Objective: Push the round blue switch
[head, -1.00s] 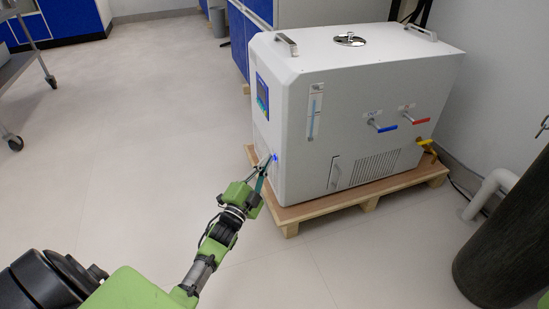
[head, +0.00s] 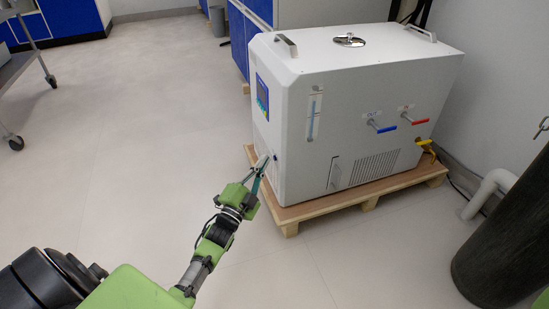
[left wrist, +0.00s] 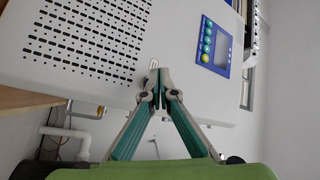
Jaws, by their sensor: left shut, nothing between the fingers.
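The white distiller cabinet (head: 360,90) stands on a wooden pallet. The round switch (head: 275,157) is a small dark spot low on the cabinet near its front corner, with no blue glow now. My left gripper (head: 264,162) is shut and empty, with its fingertips close beside the switch at the cabinet. My right gripper is out of view.
A blue display panel (head: 262,95) is above the switch. Blue (head: 383,127) and red (head: 416,120) handled valves and a yellow one (head: 425,142) stick out on the right side. The pallet (head: 330,208) juts out under the cabinet.

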